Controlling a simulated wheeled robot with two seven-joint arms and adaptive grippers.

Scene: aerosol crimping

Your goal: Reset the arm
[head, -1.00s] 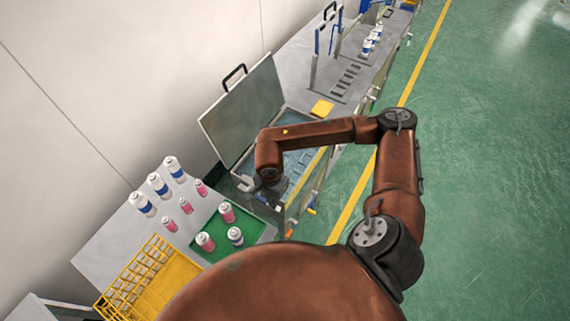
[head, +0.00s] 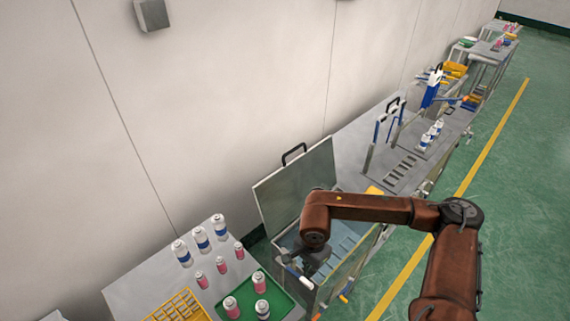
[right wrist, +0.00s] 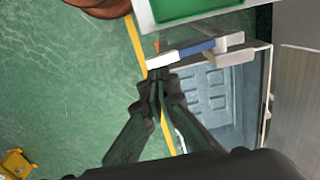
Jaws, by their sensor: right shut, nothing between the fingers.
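My right arm reaches in from the lower right in the head view. Its gripper (head: 296,267) hangs at the near left end of the open metal tank (head: 330,252), whose lid (head: 293,185) stands raised. In the right wrist view the gripper fingers (right wrist: 158,76) are shut together with nothing between them. A bar with white ends and a blue middle (right wrist: 205,48) lies just beyond the fingertips; I cannot tell whether they touch it. My left gripper is not in view.
Left of the tank, a table holds several white, blue and pink cans (head: 201,240), a green tray (head: 283,302) and a yellow rack (head: 180,307). Beyond the tank stand a slotted metal bench (head: 405,172) and more cans. Green floor (head: 520,220) lies open at right.

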